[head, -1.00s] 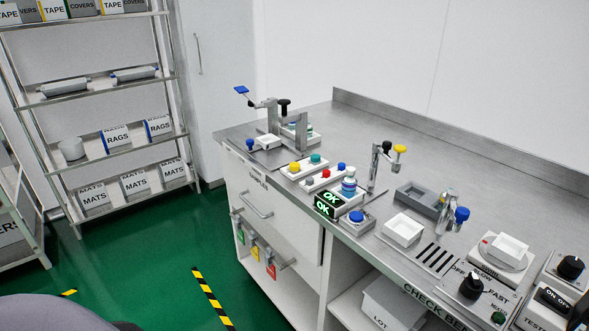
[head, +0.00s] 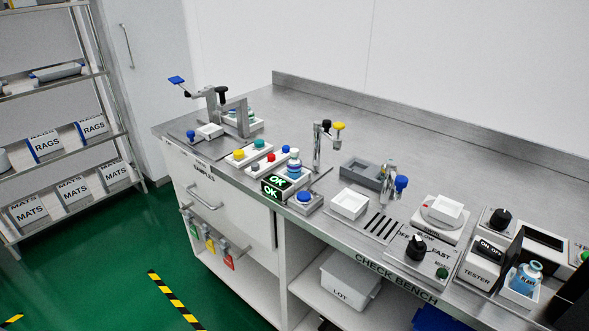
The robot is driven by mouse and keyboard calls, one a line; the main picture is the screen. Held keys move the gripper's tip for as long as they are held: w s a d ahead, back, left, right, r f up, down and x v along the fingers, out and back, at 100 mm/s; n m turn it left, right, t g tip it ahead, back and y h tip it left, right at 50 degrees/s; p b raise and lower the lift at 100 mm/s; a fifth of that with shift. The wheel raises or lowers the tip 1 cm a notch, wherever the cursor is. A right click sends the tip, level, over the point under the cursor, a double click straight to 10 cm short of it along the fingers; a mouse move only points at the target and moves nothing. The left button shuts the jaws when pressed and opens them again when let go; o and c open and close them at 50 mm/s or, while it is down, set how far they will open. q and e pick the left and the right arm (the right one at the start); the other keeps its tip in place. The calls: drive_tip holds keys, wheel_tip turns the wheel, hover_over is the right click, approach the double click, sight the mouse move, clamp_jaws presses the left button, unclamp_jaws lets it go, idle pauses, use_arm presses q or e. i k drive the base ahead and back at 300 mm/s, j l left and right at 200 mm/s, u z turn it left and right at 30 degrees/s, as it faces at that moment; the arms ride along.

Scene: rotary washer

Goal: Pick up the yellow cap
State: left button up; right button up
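The yellow cap (head: 239,154) sits at the left end of a white tray (head: 250,158) on the steel bench, with a teal cap (head: 258,143) beside it. Another yellow round part (head: 338,125) is on top of a bench fixture; it looks like a tap knob. Neither of my grippers can be made out in the head view.
A second tray (head: 262,168) holds small coloured caps, and a bottle (head: 293,164) stands behind the lit OK display (head: 277,186). A lever fixture (head: 236,117) stands at the left. A white dish (head: 349,204) and a tester (head: 482,268) are further right. The bench's back is clear.

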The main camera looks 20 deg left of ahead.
sight(238, 153)
drive_tip(key=j+z, duration=0.1)
drive_tip(key=z, duration=0.3)
drive_tip(key=j+z, duration=0.5)
drive_tip(key=j, duration=0.25)
drive_tip(key=k+j, duration=0.1)
drive_tip(key=j, duration=0.3)
drive_tip(key=j+z, duration=0.15)
drive_tip(key=j, duration=0.25)
drive_tip(key=k+j, duration=0.15)
drive_tip(key=j, duration=0.25)
drive_tip(key=k+j+z, duration=0.1)
drive_tip(key=j, duration=0.25)
